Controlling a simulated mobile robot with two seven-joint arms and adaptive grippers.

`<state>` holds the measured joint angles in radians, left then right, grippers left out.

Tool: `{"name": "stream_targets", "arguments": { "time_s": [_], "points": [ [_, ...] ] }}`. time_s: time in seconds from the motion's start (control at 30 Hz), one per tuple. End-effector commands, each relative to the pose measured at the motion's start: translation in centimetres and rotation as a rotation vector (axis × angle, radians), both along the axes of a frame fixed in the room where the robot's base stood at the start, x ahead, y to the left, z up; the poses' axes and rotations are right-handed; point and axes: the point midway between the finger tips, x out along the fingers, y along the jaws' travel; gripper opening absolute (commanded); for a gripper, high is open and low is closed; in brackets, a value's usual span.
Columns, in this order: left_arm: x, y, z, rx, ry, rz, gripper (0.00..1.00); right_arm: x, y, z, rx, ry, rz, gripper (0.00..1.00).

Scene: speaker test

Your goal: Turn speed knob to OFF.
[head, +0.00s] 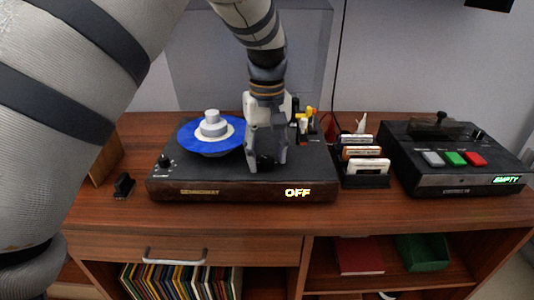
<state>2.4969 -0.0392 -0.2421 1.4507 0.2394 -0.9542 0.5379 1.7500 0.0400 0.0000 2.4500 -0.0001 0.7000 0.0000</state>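A black turntable (215,182) with a wooden front stands on the cabinet top, with a blue record (191,143) on it. A lit sign on its front right reads OFF (297,193). My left gripper (266,164) points down over the right part of the turntable, its two fingers apart on either side of a dark round knob (265,161). I cannot tell whether the fingers touch it. Another small knob (165,160) sits at the turntable's left front corner. The labels by the knobs are too small to read. My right gripper is out of view.
A rack of cassettes (366,181) and a black device (433,178) with grey, green and red buttons, its display reading EMPTY, stand to the right. A small black item (124,186) is at left. Records (180,282) fill a shelf below. My arm blocks the left side.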

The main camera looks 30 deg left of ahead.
Motion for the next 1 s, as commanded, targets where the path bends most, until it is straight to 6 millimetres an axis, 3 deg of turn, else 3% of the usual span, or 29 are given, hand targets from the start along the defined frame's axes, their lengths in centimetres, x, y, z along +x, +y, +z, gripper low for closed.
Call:
{"name": "stream_targets", "arguments": {
  "time_s": [0.27, 0.5, 0.7, 1.0],
  "points": [
    [0.0, 0.0, 1.0, -0.001, -0.001, -0.001, 0.46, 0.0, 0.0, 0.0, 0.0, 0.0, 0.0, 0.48],
    [0.1, 0.0, 7.3, 0.0, -0.005, -0.001, 0.46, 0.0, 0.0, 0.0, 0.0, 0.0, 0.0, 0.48],
    [0.0, 0.0, 11.1, 0.0, -0.001, 0.0, 0.46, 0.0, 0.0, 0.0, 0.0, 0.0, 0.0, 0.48],
    [0.0, 0.0, 12.0, 0.0, 0.001, 0.0, 0.46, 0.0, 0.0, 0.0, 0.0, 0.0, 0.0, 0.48]
  ]
}}
